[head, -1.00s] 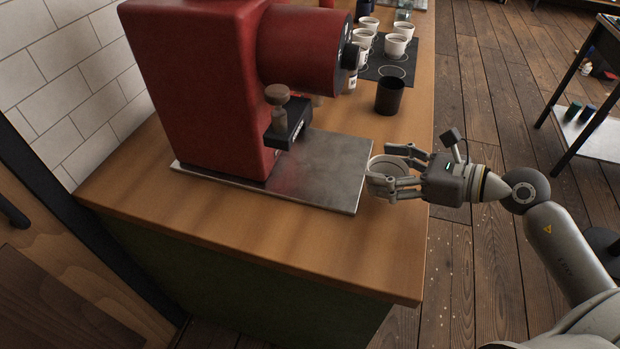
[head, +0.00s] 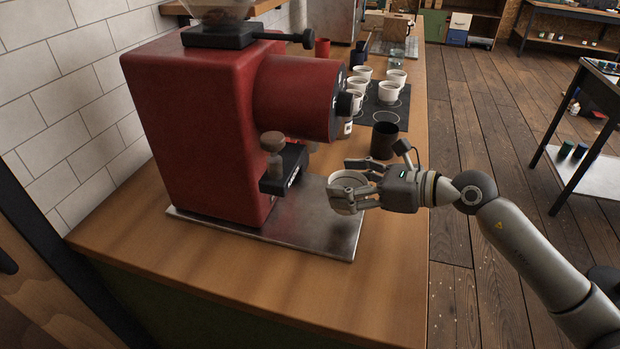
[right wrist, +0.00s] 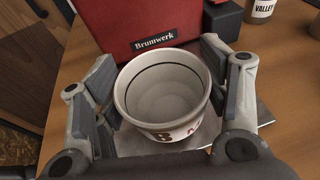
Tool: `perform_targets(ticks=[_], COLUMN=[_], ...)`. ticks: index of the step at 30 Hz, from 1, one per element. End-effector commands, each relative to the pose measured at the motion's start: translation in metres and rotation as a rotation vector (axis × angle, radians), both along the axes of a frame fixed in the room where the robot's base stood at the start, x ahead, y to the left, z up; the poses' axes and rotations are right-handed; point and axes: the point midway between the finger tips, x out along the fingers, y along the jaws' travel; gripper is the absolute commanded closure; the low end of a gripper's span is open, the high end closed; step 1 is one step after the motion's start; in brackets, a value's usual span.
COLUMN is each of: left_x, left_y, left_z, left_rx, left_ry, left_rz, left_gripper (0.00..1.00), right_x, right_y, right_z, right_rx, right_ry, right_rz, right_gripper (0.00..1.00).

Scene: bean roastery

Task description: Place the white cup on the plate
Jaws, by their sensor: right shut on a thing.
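The white cup (head: 344,181) is between the fingers of my right gripper (head: 350,180), at the right part of the metal plate (head: 315,228) under the red grinder. In the right wrist view the cup (right wrist: 163,88) looks upright and empty, with dark and red lettering on its side. The fingers stand on both sides of it. Part of the plate (right wrist: 263,113) shows behind and beside the cup. I cannot tell whether the cup's base touches the plate. My left gripper is not in view.
The red grinder (head: 190,130) stands on the plate's left part, its spout and knob (head: 272,142) near the cup. A black cup (head: 384,140) stands behind my gripper. Several white cups stand on and around a dark mat (head: 395,113) farther back. The counter's front (head: 370,290) is clear.

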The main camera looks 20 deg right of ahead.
Motion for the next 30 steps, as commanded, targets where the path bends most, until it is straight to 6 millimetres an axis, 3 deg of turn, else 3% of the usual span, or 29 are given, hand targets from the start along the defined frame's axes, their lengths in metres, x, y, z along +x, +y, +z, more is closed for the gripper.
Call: perform_targets(ticks=[6, 12, 22, 30], left_x=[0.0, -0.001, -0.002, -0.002], left_y=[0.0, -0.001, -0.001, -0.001], left_z=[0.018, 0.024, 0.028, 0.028], left_rx=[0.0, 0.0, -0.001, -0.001], left_ry=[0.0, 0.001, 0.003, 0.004], left_rz=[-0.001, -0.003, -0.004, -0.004], left_gripper=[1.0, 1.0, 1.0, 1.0], right_x=[0.036, 0.057, 0.06, 0.06], right_y=[0.036, 0.057, 0.06, 0.059], right_z=[0.006, 0.003, -0.031, -0.035], right_rx=[0.007, 0.004, 0.003, 0.001], right_ry=[-0.003, -0.001, 0.003, 0.0], right_rz=[0.001, -0.001, -0.001, -0.001], right_gripper=[0.66, 0.66, 0.66, 0.66])
